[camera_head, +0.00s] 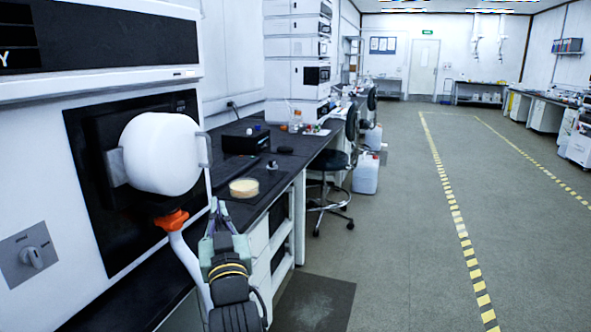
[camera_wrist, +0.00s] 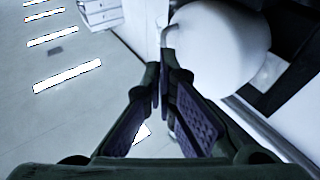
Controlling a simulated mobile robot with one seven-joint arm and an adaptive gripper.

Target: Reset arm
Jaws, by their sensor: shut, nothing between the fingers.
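My gripper (camera_head: 217,206) is shut and empty, pointing away over the edge of the black bench in the head view. In the wrist view its two dark fingers (camera_wrist: 161,78) come together at the tips with nothing between them. A large white rounded body (camera_head: 160,153) sits at the black panel of the instrument, up and left of my gripper. It also fills the upper right of the wrist view (camera_wrist: 218,45). The wrist view does not clearly show whether the fingers touch it.
The tall instrument (camera_head: 40,160) stands close on the left. An orange collar (camera_head: 171,220) and white tube hang beneath the white body. The bench holds a yellowish round dish (camera_head: 243,187) and a black box (camera_head: 246,140). A stool (camera_head: 330,170) stands beyond. The floor (camera_head: 385,240) at right is open.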

